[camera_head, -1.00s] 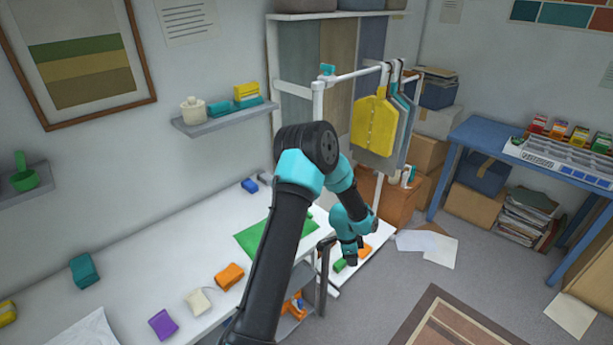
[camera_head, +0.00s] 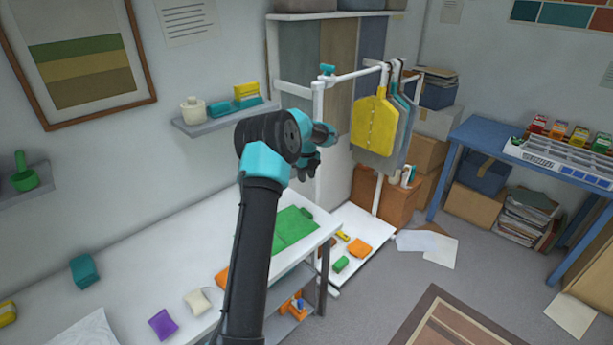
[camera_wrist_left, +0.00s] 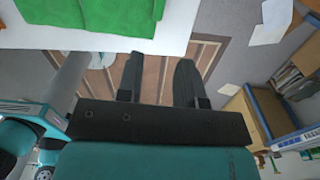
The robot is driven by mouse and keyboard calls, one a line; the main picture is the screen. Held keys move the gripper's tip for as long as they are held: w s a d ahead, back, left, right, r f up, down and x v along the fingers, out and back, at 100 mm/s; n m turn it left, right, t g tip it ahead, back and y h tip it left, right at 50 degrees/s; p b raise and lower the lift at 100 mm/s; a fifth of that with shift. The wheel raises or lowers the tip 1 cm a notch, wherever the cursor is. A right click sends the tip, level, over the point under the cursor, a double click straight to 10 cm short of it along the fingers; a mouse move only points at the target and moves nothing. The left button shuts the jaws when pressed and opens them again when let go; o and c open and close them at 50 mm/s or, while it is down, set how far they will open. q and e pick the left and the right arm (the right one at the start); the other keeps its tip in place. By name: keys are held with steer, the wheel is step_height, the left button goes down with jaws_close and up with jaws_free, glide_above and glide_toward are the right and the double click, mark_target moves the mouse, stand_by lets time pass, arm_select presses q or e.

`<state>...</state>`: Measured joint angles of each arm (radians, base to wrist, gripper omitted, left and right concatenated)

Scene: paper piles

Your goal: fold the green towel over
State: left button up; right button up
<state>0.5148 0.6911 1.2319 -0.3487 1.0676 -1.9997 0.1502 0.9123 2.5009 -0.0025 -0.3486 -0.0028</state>
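The green towel (camera_head: 292,229) lies on the white table near its far right end, with a crease across it and an uneven outline. My arm hides its left part in the head view. The towel also shows at the upper left of the left wrist view (camera_wrist_left: 95,14), rumpled, reaching near the table edge. My left gripper (camera_head: 308,168) is raised above the towel's far side. In the left wrist view its two fingers (camera_wrist_left: 157,72) are apart with only floor and rug between them, clear of the towel. My right gripper is not seen.
On the white table (camera_head: 130,262) are a teal block (camera_head: 84,270), a purple block (camera_head: 163,323), a cream block (camera_head: 197,302) and a partly hidden orange one (camera_head: 221,279). A rack with hanging yellow clothing (camera_head: 375,122) stands behind. A low white board (camera_head: 360,225) holds several small blocks.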

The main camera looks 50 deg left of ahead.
mark_target(307, 211)
arm_select(q)
steer(key=shift+f, duration=0.1)
step_height(307, 211, down, 17)
steer(key=shift+f, duration=0.15)
stand_by(0.7)
jaws_close()
